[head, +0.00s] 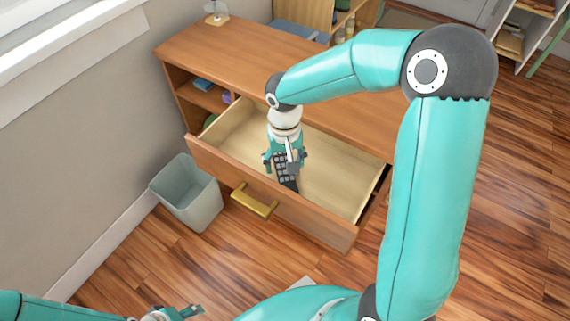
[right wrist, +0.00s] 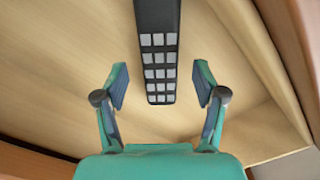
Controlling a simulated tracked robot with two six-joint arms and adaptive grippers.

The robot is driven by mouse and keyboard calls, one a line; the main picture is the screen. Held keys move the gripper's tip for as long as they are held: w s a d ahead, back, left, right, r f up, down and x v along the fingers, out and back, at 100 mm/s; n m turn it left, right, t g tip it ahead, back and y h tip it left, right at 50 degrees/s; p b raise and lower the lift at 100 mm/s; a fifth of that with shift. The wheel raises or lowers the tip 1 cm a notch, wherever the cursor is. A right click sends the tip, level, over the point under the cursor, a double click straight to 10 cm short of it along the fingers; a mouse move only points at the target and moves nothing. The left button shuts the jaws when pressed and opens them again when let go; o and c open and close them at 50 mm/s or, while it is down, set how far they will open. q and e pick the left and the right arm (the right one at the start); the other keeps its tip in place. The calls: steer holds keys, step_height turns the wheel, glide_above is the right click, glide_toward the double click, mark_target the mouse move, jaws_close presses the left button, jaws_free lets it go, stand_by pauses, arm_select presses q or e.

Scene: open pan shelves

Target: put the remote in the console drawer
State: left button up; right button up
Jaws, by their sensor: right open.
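The console drawer (head: 335,185) is pulled out of the brown wooden console (head: 330,90); its pale floor also shows in the right wrist view (right wrist: 60,75). The black remote with grey buttons (head: 287,178) is inside the drawer, near its front panel. My right gripper (head: 285,158) is over the drawer, at the remote. In the right wrist view its fingers (right wrist: 160,84) are open, one on each side of the remote (right wrist: 158,45), with gaps showing. I cannot tell whether the remote lies flat on the floor. My left gripper (head: 182,313) is low at the bottom left, partly cut off.
A grey bin (head: 188,195) stands on the floor left of the drawer. A brass handle (head: 254,200) sticks out from the drawer front. Open compartments with small items (head: 203,86) are at the console's left. Wooden floor in front is mostly clear.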

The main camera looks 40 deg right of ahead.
mark_target(285, 170)
step_height(285, 170, up, 10)
steer(key=p, duration=0.2)
steer(key=shift+f, duration=0.2)
stand_by(0.3)
